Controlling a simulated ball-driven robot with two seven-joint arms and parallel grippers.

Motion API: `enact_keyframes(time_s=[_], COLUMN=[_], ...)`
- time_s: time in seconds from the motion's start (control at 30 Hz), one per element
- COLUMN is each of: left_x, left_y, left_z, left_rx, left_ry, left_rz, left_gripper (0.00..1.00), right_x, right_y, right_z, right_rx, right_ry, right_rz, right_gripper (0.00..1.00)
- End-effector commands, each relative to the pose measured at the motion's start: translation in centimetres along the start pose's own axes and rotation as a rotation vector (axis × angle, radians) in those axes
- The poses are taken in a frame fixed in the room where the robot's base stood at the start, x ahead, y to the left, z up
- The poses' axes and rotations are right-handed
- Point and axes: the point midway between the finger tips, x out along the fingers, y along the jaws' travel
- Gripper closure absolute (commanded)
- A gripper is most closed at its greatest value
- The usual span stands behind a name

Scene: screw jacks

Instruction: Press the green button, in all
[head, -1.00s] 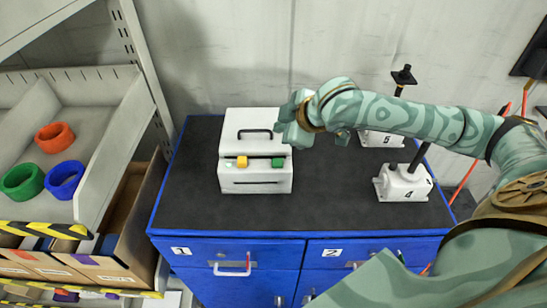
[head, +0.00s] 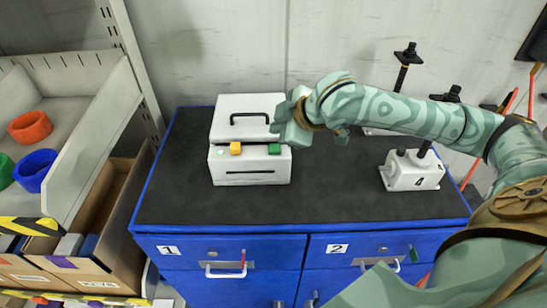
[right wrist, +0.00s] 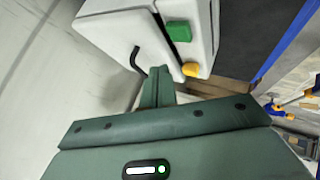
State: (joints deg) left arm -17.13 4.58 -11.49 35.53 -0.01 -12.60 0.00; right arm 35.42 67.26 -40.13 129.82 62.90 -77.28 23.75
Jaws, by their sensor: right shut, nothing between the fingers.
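A white box (head: 250,167) with a black handle on top stands on the dark top of a blue cabinet. Its front edge carries a yellow button (head: 235,148) and, to the right of it, a green button (head: 274,149). My right gripper (head: 284,134) is shut and empty, over the box's right side, just above and behind the green button. In the right wrist view the shut fingers (right wrist: 157,88) are beside the box near the black handle; the green button (right wrist: 179,31) and yellow button (right wrist: 190,69) stand clear of them. My left gripper is not in view.
White screw jacks, one marked 4 (head: 412,171), stand right of the box, partly behind my right arm. A shelf with coloured rings (head: 31,127) and cardboard boxes is at the left. The cabinet top (head: 320,190) in front is clear.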

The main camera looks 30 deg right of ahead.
Motion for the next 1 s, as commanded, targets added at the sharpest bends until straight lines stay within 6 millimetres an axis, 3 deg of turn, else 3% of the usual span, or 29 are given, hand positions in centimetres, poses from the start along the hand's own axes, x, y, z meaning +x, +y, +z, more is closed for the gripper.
enact_keyframes(time_s=[0.03,0.27,1.0], left_x=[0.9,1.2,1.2], left_y=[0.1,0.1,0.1], left_z=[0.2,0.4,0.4], left_rx=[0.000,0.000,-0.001], left_ry=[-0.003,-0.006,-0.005], left_rz=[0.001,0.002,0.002], left_gripper=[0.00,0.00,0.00], right_x=[0.8,1.9,2.0], right_y=[-0.6,-1.4,-1.4], right_z=[0.6,1.4,1.4], right_rx=[0.000,0.000,-0.001], right_ry=[-0.002,0.000,0.001], right_rz=[-0.002,-0.001,0.000], right_gripper=[1.00,1.00,1.00])
